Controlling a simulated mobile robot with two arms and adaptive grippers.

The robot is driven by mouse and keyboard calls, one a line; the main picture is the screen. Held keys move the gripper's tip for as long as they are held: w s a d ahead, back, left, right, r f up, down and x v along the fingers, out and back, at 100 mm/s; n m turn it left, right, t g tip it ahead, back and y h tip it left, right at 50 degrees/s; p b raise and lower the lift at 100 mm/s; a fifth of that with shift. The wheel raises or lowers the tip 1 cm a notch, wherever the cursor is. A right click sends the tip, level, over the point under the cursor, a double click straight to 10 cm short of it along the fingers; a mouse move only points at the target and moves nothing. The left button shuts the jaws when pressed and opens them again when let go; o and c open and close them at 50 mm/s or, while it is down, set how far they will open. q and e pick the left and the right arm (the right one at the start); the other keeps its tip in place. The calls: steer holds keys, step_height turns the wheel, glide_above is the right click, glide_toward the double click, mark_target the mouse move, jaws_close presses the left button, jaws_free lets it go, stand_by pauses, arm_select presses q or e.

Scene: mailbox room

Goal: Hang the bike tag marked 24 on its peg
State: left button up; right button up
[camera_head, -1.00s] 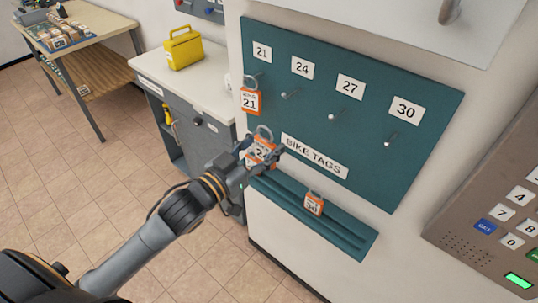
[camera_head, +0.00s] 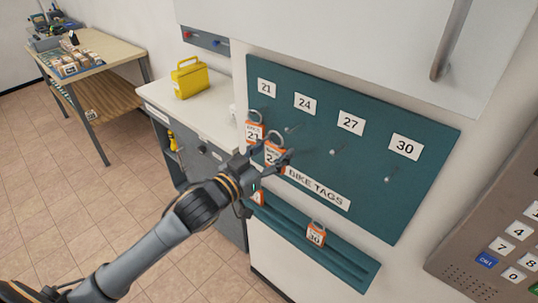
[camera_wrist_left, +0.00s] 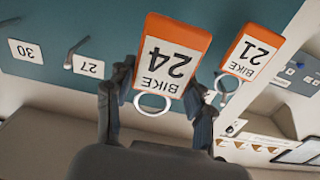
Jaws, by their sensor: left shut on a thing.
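The orange and white tag marked 24 (camera_head: 273,155) is held upright in front of the teal board (camera_head: 330,215), its ring above it. My left gripper (camera_head: 266,160) is shut on this tag. In the left wrist view the tag (camera_wrist_left: 170,68) shows upside down between the fingers (camera_wrist_left: 160,95). The peg under the 24 label (camera_head: 290,128) is just above and right of the tag's ring in the head view. The ring looks apart from the peg. In the wrist view this peg cannot be made out. My right gripper is not in view.
A tag marked 21 (camera_head: 254,133) hangs close beside the held tag. The pegs under 27 (camera_head: 333,152) and 30 (camera_head: 388,180) are bare. A tag marked 30 (camera_head: 316,235) and a partly hidden orange tag (camera_head: 258,197) rest on the ledge below. A keypad panel (camera_head: 500,225) stands right.

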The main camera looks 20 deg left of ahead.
arm_select(q)
steer(key=shift+w+d+f+b, duration=0.3)
steer(key=shift+w+d+f, duration=0.05)
steer(key=shift+w, duration=0.6)
steer(key=shift+w+d+f+b, duration=0.35)
steer(key=shift+w, duration=0.55)
steer(key=shift+w+d+f+b, duration=0.3)
steer(key=shift+w+d+f, duration=0.05)
steer(key=shift+w, duration=0.6)
steer(key=o, duration=1.2)
steer(key=shift+s+f, duration=0.1)
steer(key=v, duration=1.2)
